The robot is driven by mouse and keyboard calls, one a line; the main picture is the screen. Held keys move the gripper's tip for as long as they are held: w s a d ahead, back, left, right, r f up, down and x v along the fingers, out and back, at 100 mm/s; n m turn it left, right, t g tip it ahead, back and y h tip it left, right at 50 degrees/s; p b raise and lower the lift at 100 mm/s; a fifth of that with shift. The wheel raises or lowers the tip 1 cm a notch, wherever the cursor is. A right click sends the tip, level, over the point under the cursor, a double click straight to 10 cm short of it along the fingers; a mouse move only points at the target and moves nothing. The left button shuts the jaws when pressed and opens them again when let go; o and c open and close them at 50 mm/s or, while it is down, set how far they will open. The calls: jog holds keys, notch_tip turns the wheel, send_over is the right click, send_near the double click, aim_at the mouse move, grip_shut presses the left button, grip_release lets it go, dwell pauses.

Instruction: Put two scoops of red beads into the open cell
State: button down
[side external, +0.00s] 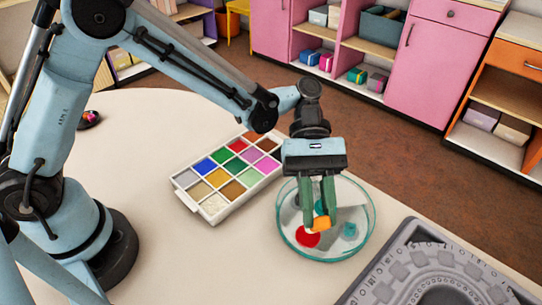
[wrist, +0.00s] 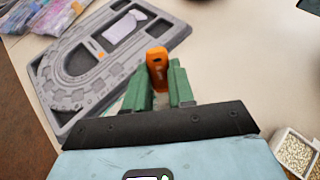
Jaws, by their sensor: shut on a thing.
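My gripper (side external: 319,214) is shut on a small orange tool (side external: 321,223), held over or in a clear round glass dish (side external: 370,228). In the wrist view the orange piece (wrist: 157,64) stands up between the green fingers (wrist: 158,88). A round red patch (side external: 307,239) shows just below the orange tool; I cannot tell if it lies in the dish or belongs to the tool. A white bead tray (side external: 247,200) stands left of the dish, with cells of several colours. Red beads (side external: 237,146) fill one of its back cells. The open cell cannot be picked out.
A small dark dish (side external: 89,119) sits at the far left. The table behind the tray is clear.

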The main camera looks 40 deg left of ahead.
jog(key=shift+r, duration=0.15)
notch_tip(320, 180, up, 4)
jog(key=shift+r, duration=0.25)
notch_tip(320, 180, down, 4)
jog(key=shift+r, duration=0.15)
jog(key=shift+d+f, duration=0.1)
jog(key=shift+f, duration=0.45)
jog(key=s+d+f+t+y, duration=0.1)
jog(key=y, duration=0.1)
jog(key=s+d+f+t+y, duration=0.1)
jog(key=t, duration=0.1)
jog(key=shift+y, duration=0.4)
jog(key=t+y, duration=0.1)
jog(key=s+d+f+t+y, duration=0.1)
jog(key=d+f+t+y, duration=0.1)
jog(key=t+y, duration=0.1)
jog(key=shift+s+d, duration=0.1)
jog(key=shift+s, duration=0.3)
jog(key=shift+r+t+y, duration=0.4)
jog(key=shift+r+y, duration=0.1)
jog(key=shift+r, duration=0.45)
